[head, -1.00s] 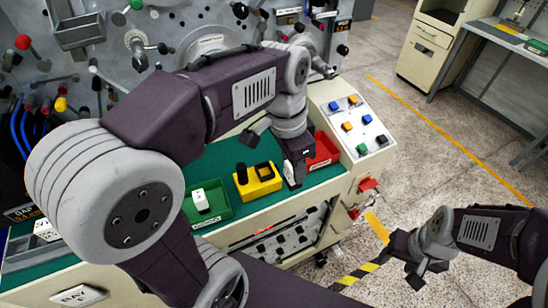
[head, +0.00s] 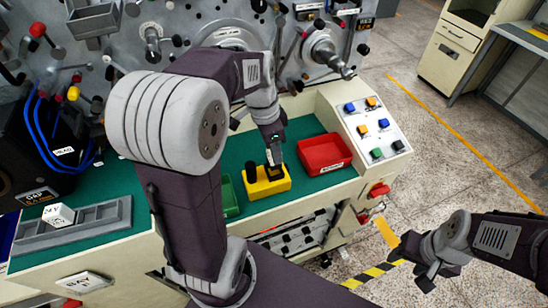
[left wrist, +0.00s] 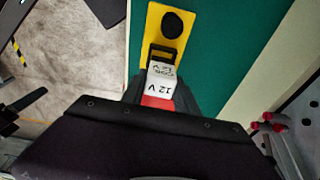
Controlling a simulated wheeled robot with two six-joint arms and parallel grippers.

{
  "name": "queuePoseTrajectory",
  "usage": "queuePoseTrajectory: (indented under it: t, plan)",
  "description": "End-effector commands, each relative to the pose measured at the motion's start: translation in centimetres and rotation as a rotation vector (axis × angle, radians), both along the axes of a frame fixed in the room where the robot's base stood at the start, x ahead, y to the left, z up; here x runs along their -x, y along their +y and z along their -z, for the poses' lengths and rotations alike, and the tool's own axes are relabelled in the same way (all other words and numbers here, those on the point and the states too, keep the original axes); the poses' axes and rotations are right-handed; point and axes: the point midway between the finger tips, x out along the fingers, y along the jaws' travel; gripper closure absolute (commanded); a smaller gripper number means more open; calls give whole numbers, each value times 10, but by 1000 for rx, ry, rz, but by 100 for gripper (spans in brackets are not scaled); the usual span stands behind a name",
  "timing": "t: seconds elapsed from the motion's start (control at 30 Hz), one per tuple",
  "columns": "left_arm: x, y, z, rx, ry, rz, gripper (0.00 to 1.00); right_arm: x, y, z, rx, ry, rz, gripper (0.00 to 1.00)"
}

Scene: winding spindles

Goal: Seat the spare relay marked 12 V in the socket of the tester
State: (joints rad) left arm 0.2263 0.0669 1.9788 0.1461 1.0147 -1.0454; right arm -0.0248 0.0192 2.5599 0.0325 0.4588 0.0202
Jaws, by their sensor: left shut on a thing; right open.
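The yellow tester (head: 277,186) stands on the green bench top, with a round black knob (head: 250,168) on its left and a dark socket on its right. My left gripper (head: 274,163) is at the socket end, pointing down. It is shut on a white relay (left wrist: 162,80), whose faces read 12 V in the left wrist view. There the relay lies right beside the black socket (left wrist: 160,55) of the tester; whether it is in it I cannot tell. My right gripper (head: 416,266) is open and empty, out over the floor.
A red tray (head: 325,153) stands right of the tester. A green tray (head: 230,197) is partly hidden behind my left arm. A grey rack (head: 95,222) with a white block (head: 58,215) lies at the left. A button panel (head: 370,125) is at the right.

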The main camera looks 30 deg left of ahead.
Motion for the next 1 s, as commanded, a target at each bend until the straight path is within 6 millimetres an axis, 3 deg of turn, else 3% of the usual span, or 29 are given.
queuePoseTrajectory:
  t: [0.23,0.63,0.67,0.7,1.0]
  plan:
    - [1,-1,38,0,3,0,100,0,0,4,0,0,0,50]
    - [0,-1,44,-1,1,0,100,0,0,8,0,0,0,50]
    - [0,-1,43,-1,1,0,56,0,0,6,0,0,0,50]
    - [0,-1,43,-1,1,0,45,0,0,6,0,0,0,50]
    - [0,-1,42,0,0,0,42,0,0,5,0,0,0,50]
